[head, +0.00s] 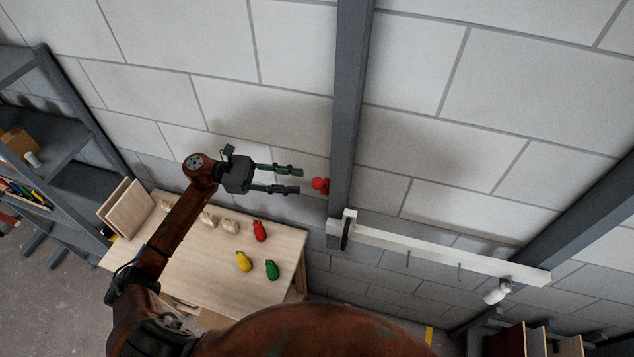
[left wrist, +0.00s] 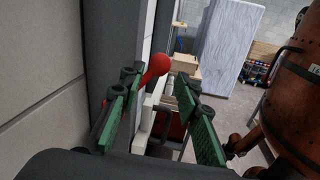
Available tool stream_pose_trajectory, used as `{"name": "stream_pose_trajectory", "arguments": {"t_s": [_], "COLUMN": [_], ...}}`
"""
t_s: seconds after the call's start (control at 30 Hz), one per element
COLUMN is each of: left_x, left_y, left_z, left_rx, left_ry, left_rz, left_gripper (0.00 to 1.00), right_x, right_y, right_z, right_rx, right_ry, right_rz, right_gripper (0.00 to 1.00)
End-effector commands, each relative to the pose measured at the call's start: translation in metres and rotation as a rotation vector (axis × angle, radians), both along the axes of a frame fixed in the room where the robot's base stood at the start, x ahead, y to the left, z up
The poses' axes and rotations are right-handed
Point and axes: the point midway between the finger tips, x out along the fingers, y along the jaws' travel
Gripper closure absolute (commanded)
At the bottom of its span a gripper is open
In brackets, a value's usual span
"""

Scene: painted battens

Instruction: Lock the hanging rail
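The hanging rail (head: 440,250) is a white bar with a few thin hooks under it, running from the grey post on the left to another post at the right. A red ball-shaped knob (head: 320,184) sits by the left post above the rail's left end; it also shows in the left wrist view (left wrist: 158,65). My left gripper (head: 298,180) is open, its green fingers pointing at the knob from the left, apparently just short of it. In the left wrist view the knob appears between the fingers, beyond their tips. The knob's mounting is partly hidden. My right gripper is out of view.
A wooden table (head: 185,265) below holds red, yellow and green rounded objects and several pale blocks. A grey post (head: 350,100) stands right beside the knob against the block wall. A white rounded piece (head: 497,292) hangs near the rail's right end. Grey shelving (head: 70,150) stands left.

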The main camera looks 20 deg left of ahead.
Motion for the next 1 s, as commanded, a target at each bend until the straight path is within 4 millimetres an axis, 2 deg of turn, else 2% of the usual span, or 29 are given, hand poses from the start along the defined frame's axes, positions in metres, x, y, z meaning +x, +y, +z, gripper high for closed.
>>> {"name": "stream_pose_trajectory", "arguments": {"t_s": [0.03,0.2,0.4,0.8,1.0], "left_x": [0.001,0.006,0.010,0.011,0.011], "left_y": [-0.011,-0.041,-0.063,-0.069,-0.069], "left_z": [0.001,0.001,0.000,0.000,0.000], "left_rx": [-0.002,-0.003,-0.001,-0.002,-0.002], "left_ry": [-0.001,0.000,0.002,0.002,0.002], "left_rz": [-0.003,-0.001,0.001,0.001,0.001], "left_gripper": [0.70,0.70,0.70,0.70,0.84], "right_x": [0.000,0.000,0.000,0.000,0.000], "right_y": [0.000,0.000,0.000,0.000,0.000], "right_z": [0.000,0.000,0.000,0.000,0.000], "right_rx": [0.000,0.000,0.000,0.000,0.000], "right_ry": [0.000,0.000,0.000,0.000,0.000], "right_rz": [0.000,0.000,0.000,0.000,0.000], "right_gripper": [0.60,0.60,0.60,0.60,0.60]}}
